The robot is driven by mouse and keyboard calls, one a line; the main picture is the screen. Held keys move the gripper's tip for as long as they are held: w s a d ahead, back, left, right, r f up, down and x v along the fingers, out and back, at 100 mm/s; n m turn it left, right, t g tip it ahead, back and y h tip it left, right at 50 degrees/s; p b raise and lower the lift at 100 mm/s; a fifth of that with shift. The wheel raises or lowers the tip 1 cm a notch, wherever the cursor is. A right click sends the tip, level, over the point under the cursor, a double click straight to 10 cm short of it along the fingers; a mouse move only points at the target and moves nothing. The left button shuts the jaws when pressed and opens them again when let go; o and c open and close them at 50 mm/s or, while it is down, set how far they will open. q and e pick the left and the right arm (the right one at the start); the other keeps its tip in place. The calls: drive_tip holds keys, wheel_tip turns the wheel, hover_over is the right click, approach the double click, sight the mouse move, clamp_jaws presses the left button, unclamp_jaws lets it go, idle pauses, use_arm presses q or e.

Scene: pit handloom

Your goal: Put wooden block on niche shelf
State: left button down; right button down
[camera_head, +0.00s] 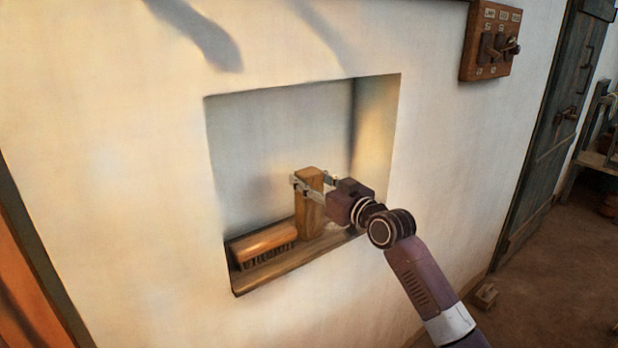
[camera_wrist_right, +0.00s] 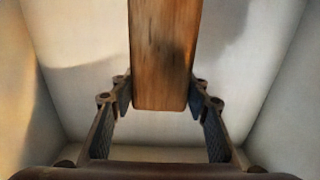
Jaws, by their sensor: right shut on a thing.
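The wooden block (camera_head: 311,212) is upright in the wall niche, at or just over the niche shelf (camera_head: 290,266). I cannot tell whether its base touches the shelf. My right gripper (camera_head: 312,184) is shut on the upper part of the block, coming in from the right. In the right wrist view the block (camera_wrist_right: 164,55) stands between the two fingers (camera_wrist_right: 160,105), and its far end is out of the frame. My left gripper is not in view.
A brush (camera_head: 263,243) with a wooden back lies on the shelf just left of the block. The niche's side walls close in on both sides. A switch panel (camera_head: 492,42) hangs on the wall at upper right.

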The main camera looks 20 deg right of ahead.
drive_tip(key=shift+r, duration=0.1)
drive_tip(key=c, duration=1.4)
unclamp_jaws()
drive_tip(key=o, duration=0.3)
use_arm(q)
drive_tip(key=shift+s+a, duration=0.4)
use_arm(e)
drive_tip(key=shift+s, duration=0.1)
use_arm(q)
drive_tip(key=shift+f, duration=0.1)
use_arm(e)
drive_tip(key=shift+s+d, duration=0.1)
drive_tip(key=shift+s, duration=0.2)
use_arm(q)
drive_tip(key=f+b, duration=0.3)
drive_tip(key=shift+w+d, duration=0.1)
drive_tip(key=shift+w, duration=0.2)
use_arm(e)
drive_tip(key=v, duration=1.1)
drive_tip(key=shift+s, duration=0.2)
